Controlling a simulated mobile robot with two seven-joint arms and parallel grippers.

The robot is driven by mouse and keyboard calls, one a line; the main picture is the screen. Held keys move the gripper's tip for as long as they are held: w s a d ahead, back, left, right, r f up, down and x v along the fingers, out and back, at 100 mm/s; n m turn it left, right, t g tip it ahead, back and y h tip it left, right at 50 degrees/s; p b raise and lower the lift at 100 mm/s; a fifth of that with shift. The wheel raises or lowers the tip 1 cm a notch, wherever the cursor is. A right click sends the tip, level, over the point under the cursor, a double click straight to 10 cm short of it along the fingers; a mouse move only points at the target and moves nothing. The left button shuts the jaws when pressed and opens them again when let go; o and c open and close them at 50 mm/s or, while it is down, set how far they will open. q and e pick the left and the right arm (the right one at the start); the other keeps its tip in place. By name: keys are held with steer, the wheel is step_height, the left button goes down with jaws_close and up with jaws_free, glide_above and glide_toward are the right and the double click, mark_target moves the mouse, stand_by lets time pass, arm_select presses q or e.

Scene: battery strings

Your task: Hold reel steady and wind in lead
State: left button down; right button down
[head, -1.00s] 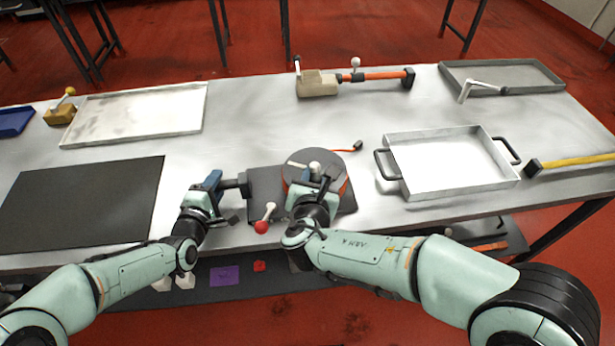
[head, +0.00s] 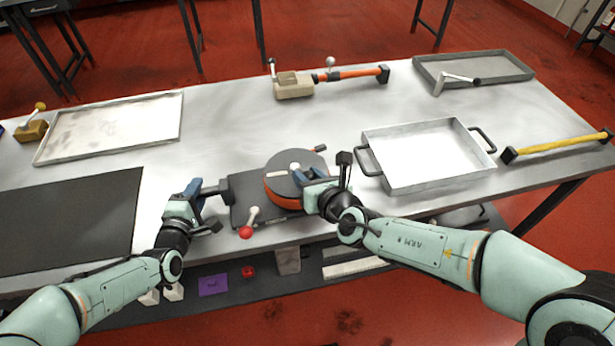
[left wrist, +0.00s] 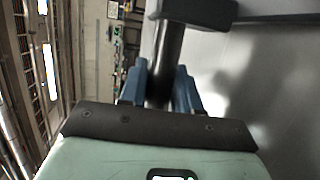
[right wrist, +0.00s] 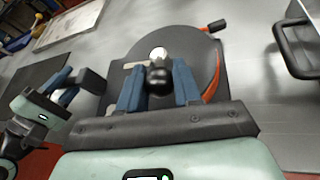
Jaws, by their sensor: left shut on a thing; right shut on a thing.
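The reel (head: 283,163) is a dark disc with an orange rim on a dark base plate (head: 240,187) near the table's front edge. A short piece of orange lead with a dark end (head: 319,149) sticks out at its far right; it also shows in the right wrist view (right wrist: 217,26). My left gripper (head: 196,190) is shut on the dark handle (head: 216,188) at the plate's left side. My right gripper (head: 312,182) is shut on the reel's black crank knob (right wrist: 158,82), at the disc's right side. A white lever with a red ball (head: 246,232) stands at the plate's front.
A white tray with dark handles (head: 425,155) lies right of the reel. A yellow-handled tool (head: 560,144) is further right. A beige block (head: 294,88) with an orange bar (head: 355,74) sits behind. A black mat (head: 65,215) lies left. The table between is clear.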

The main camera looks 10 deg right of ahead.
steer(key=shift+d+f, duration=0.1)
steer(key=shift+d, duration=0.1)
steer(key=c, duration=0.8)
jaws_free()
steer(key=shift+s, duration=0.15)
steer(key=v, duration=1.2)
